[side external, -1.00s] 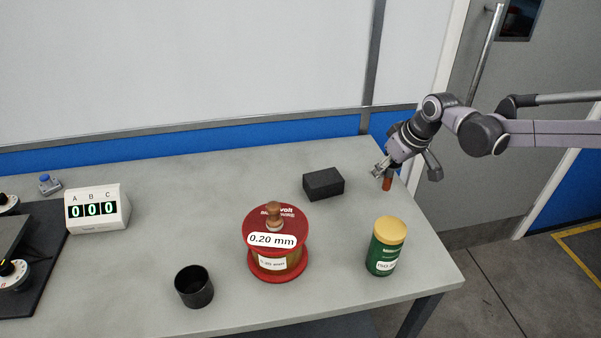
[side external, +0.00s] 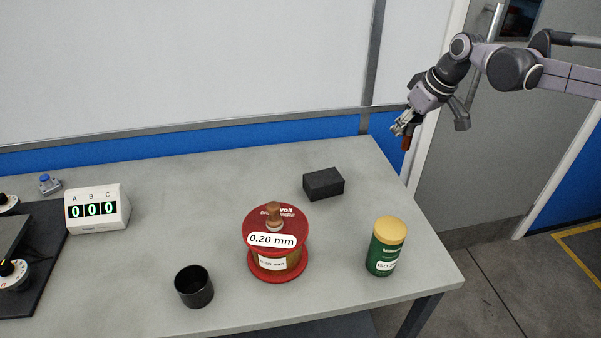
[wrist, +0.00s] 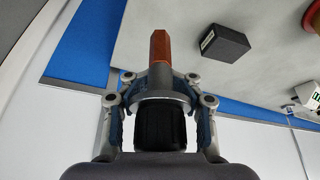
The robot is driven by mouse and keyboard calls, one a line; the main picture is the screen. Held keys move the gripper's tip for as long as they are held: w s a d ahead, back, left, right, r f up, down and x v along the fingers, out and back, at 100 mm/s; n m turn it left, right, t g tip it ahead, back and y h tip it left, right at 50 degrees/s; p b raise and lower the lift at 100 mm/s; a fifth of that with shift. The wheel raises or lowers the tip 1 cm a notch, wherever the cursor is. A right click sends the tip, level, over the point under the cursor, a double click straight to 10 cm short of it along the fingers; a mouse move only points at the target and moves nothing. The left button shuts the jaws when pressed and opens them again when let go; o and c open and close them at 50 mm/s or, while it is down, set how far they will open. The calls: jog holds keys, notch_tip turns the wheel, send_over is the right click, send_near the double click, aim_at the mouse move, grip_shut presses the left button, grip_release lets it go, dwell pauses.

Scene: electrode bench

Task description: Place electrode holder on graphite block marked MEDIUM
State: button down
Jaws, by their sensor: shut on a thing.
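My gripper (side external: 402,128) is shut on the electrode holder and holds it up in the air at the far right end of the bench. In the side external view, only the holder's reddish-brown end (side external: 406,143) shows clearly, pointing down. In the wrist view, the electrode holder (wrist: 160,125) has a black body, a grey collar and a copper-coloured tip, and sits between the fingers. A black graphite block (side external: 323,184) lies on the bench, left of and below the gripper. In the wrist view the block (wrist: 225,43) shows a small pale label, too small to read.
A red wire spool (side external: 278,264), a green can with yellow lid (side external: 385,252) and a black cup (side external: 194,288) stand near the front. A display reading 000 (side external: 97,209) stands left. The bench (side external: 180,200) is clear around the block.

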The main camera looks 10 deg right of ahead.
jog(key=w+a+r, duration=0.2)
jog(key=w+a, duration=0.1)
jog(key=a, duration=0.4)
send_over(319, 174)
jog(key=shift+n, duration=0.3)
jog(key=f, duration=0.7)
jog(key=shift+d, duration=0.2)
jog(key=shift+a+f, duration=0.2)
jog(key=shift+f, duration=1.95)
jog(key=shift+f, duration=0.1)
jog(key=c, duration=0.7)
grip_release()
